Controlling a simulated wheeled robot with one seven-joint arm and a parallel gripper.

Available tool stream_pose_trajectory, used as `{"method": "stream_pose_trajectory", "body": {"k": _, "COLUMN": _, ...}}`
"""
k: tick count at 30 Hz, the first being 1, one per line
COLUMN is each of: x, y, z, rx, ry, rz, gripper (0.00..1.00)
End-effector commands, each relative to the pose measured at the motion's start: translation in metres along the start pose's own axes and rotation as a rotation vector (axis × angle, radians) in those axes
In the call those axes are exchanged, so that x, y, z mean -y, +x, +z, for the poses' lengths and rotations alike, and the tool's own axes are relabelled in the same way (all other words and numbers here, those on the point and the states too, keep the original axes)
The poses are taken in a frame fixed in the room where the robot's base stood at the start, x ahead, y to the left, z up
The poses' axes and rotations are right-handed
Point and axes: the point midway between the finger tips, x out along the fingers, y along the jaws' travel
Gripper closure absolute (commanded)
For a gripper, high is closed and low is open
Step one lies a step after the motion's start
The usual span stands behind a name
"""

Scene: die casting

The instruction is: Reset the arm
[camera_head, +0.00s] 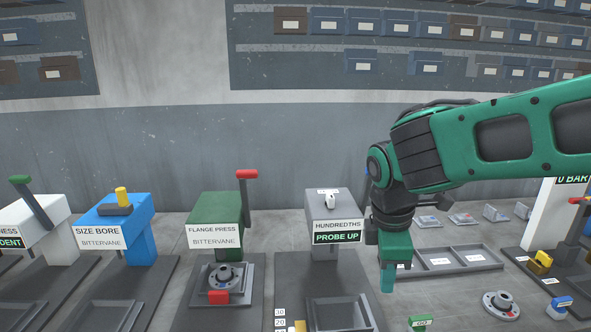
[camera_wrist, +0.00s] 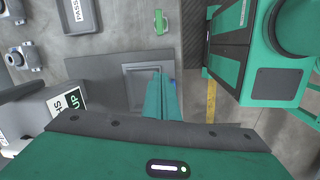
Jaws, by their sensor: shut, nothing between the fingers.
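My green arm reaches in from the right in the head view and bends down at the wrist. My gripper (camera_head: 387,284) points straight down, its fingers together and empty. It hangs in front of the grey hundredths station (camera_head: 331,203), whose display reads "PROBE UP", and to the right of that station. In the wrist view my gripper (camera_wrist: 156,75) shows as closed green fingers over a square grey recessed tray (camera_wrist: 132,97). I see no object touching the fingers.
A green flange press (camera_head: 216,212) holds a round flange (camera_head: 224,279). A blue size bore station (camera_head: 118,215) stands further left. A divided grey tray (camera_head: 457,258) lies behind my gripper. Another flange (camera_head: 500,304) sits on the bench at the right. Wall bins are high at the back.

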Motion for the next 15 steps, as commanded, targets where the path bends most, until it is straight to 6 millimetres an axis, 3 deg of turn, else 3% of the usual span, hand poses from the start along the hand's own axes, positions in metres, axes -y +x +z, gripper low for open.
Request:
{"method": "stream_pose_trajectory", "body": {"k": 1, "x": 0.000, "y": 0.003, "z": 0.028, "rx": 0.004, "ry": 0.129, "rz": -0.012, "gripper": 1.00}}
{"method": "stream_pose_trajectory", "body": {"k": 6, "x": 0.016, "y": 0.011, "z": 0.105, "rx": 0.015, "ry": 0.571, "rz": -0.054, "gripper": 1.00}}
{"method": "stream_pose_trajectory", "body": {"k": 15, "x": 0.080, "y": 0.026, "z": 0.209, "rx": 0.039, "ry": 1.343, "rz": -0.130, "gripper": 1.00}}
